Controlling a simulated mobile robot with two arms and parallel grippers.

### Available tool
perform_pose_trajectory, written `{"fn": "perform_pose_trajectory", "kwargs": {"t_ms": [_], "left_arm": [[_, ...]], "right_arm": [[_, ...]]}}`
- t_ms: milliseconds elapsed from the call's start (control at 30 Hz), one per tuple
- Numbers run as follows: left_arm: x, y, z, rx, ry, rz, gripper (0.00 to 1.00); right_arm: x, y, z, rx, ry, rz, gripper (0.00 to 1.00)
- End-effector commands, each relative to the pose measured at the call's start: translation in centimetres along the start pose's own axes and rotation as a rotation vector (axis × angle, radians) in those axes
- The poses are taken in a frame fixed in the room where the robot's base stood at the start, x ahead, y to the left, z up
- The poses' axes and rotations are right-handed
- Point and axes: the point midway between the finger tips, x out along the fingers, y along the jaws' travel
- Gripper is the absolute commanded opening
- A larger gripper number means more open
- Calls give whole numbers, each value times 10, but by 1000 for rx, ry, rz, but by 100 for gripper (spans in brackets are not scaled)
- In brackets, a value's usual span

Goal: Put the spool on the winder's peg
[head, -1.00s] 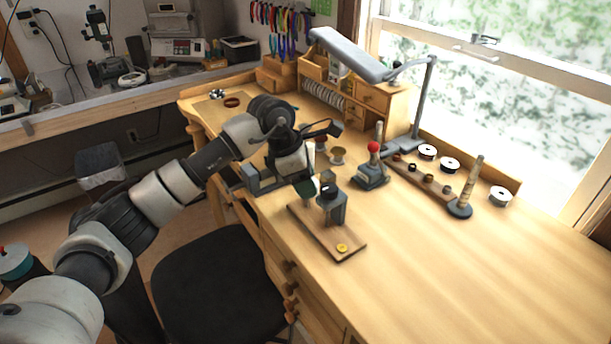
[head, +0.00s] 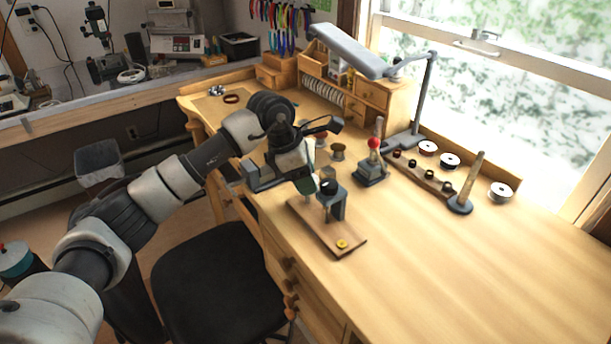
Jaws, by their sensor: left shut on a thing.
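The winder is a wooden board (head: 311,229) on the bench with a blue-grey post (head: 335,205) topped by a black part and a yellow round piece (head: 342,244) at its near end. My left gripper (head: 305,183) points down beside the post, over the far left part of the board. It is shut on a small dark green spool (head: 306,187), mostly hidden by the gripper. I cannot tell whether the spool touches the winder, and the peg is not clearly visible. My right gripper is not in view.
Brown spools (head: 338,151) stand behind the winder. A red-knobbed device (head: 371,173), a rack of small rings (head: 425,174) and a tapered post (head: 468,185) stand to the right. A lamp (head: 350,50) overhangs the back. The bench's front right is clear.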

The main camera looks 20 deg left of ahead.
Motion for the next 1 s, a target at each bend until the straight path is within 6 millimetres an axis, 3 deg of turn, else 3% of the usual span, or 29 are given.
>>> {"fn": "perform_pose_trajectory", "kwargs": {"t_ms": [1000], "left_arm": [[24, 0, -10, 0, 0, 0, 26]], "right_arm": [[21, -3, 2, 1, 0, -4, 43]]}}
